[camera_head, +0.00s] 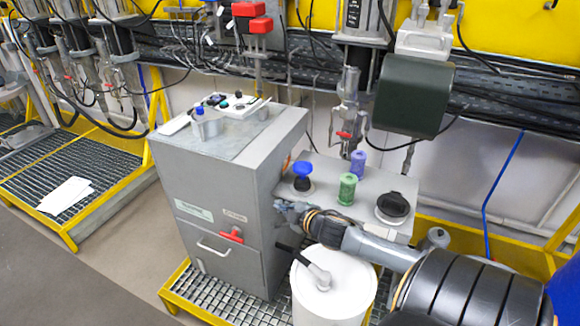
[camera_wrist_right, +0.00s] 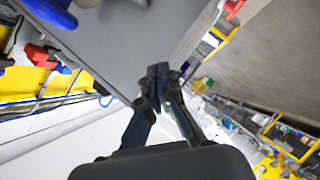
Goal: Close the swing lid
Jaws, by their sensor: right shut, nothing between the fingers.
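My right arm comes in from the right in the head view, and its gripper (camera_head: 289,209) is shut and empty. The fingertips are close to the right side of the large grey cabinet (camera_head: 225,205), beside the lower grey box (camera_head: 345,187); I cannot tell whether they touch. In the right wrist view the closed fingers (camera_wrist_right: 163,72) lie over or near a grey surface (camera_wrist_right: 125,40). I cannot make out for certain which part is the swing lid. A black round cap (camera_head: 392,207) sits on the lower box. My left gripper is not in view.
A blue knob (camera_head: 302,176), a green spool (camera_head: 347,189) and a purple spool (camera_head: 357,163) stand on the lower box. A white drum (camera_head: 333,290) stands below my right arm. A dark cylinder (camera_head: 412,96) hangs behind. The floor (camera_head: 110,225) at left is clear.

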